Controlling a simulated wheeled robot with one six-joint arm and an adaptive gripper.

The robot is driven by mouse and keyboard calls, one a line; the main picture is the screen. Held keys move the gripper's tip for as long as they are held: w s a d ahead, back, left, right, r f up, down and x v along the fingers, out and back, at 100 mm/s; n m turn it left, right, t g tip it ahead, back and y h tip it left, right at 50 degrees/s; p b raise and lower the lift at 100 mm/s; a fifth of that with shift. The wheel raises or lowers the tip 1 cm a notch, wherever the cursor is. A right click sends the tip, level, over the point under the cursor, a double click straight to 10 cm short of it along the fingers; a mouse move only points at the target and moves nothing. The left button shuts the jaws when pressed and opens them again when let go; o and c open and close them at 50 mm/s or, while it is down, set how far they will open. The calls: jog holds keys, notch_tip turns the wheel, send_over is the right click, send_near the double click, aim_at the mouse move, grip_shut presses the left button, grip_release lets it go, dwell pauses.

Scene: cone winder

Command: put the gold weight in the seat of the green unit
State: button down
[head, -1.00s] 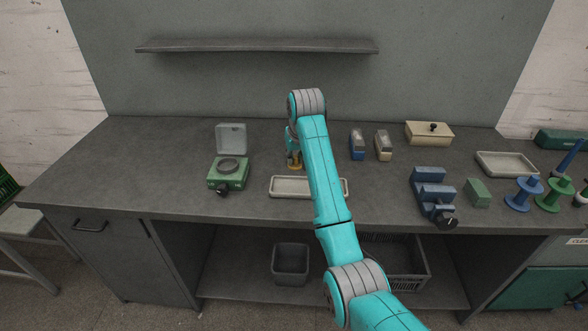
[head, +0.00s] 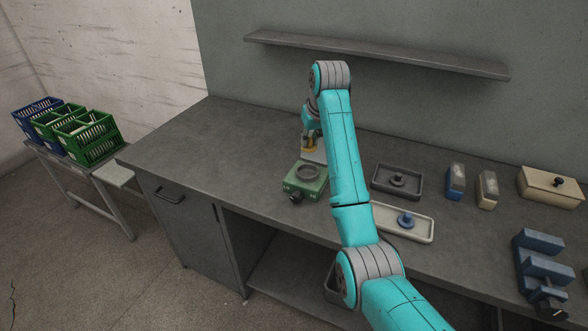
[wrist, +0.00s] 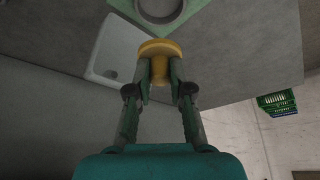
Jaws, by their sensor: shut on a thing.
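The gold weight (head: 309,148) is a gold-coloured piece with a wide round disc. My gripper (wrist: 160,75) is shut on its narrower part, and the disc (wrist: 160,47) sticks out past the fingertips. In the head view my gripper (head: 310,135) holds it behind the green unit (head: 300,190), near the unit's raised pale lid. The green unit has a round grey ring seat (head: 308,171) on top, which looks empty. In the wrist view the ring (wrist: 160,8) is at the top edge, apart from the weight. My arm hides the area right of the unit.
The pale lid (wrist: 113,50) stands close to the weight. To the right are a dark tray (head: 376,188) with a dark weight, a cream tray (head: 426,236) with a blue weight, and two small blocks (head: 455,182). The bench left of the unit is clear.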

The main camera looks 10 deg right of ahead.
aim_at(310, 148)
jog(key=f, duration=0.5)
jog(key=shift+a+f, duration=0.1)
jog(key=shift+a, duration=0.1)
jog(key=shift+d+f, duration=0.1)
jog(key=shift+f, duration=2.2)
jog(key=c, duration=1.3)
grip_release()
jog(key=shift+f, duration=0.1)
jog(key=shift+s+r, duration=0.1)
jog(key=shift+r, duration=0.45)
jog(key=v, duration=1.1)
